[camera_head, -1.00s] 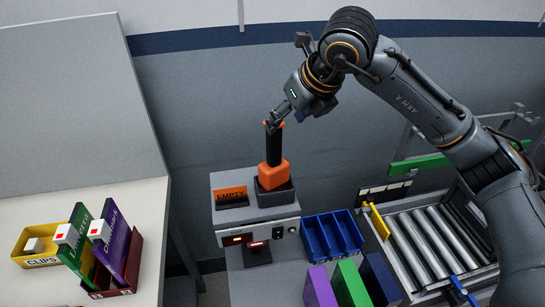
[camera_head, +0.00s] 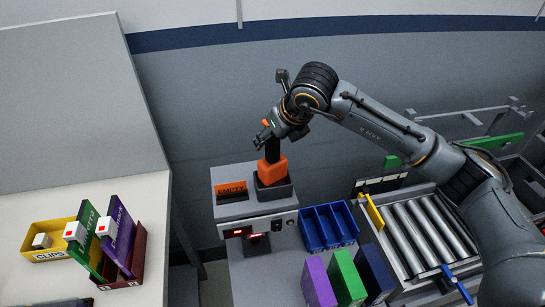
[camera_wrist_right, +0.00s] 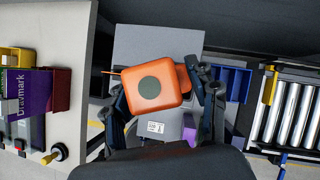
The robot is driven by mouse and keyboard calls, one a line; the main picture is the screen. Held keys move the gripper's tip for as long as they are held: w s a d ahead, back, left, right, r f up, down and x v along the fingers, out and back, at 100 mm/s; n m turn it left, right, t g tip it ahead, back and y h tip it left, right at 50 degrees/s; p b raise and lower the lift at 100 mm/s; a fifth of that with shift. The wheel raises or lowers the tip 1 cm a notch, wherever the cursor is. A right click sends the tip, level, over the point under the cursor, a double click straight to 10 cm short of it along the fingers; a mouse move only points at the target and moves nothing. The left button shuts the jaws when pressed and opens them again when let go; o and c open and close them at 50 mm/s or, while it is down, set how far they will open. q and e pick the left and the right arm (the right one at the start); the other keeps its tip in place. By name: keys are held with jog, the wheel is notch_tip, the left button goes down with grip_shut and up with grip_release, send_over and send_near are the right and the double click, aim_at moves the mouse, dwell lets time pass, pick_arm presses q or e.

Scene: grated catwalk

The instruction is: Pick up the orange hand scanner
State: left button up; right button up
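The orange hand scanner (camera_head: 272,171) stands upright in a dark cradle (camera_head: 274,191) on a grey console, with its black handle pointing up. My right gripper (camera_head: 268,134) is at the top of that handle, fingers pointing down. In the right wrist view, the scanner's orange body (camera_wrist_right: 152,88) with a dark round patch lies between the spread fingers of my right gripper (camera_wrist_right: 165,98). The fingers stand apart, with a gap visible on the right side, so it looks open. My left gripper does not show.
An orange EMPTY sign (camera_head: 233,189) stands left of the cradle. Blue bins (camera_head: 328,228), upright binders (camera_head: 347,279) and a roller conveyor (camera_head: 425,240) are to the right. A table at left holds a yellow CLIPS bin (camera_head: 47,240) and a dark red holder (camera_head: 125,270).

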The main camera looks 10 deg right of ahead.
grip_shut()
jog(key=shift+r, duration=0.1)
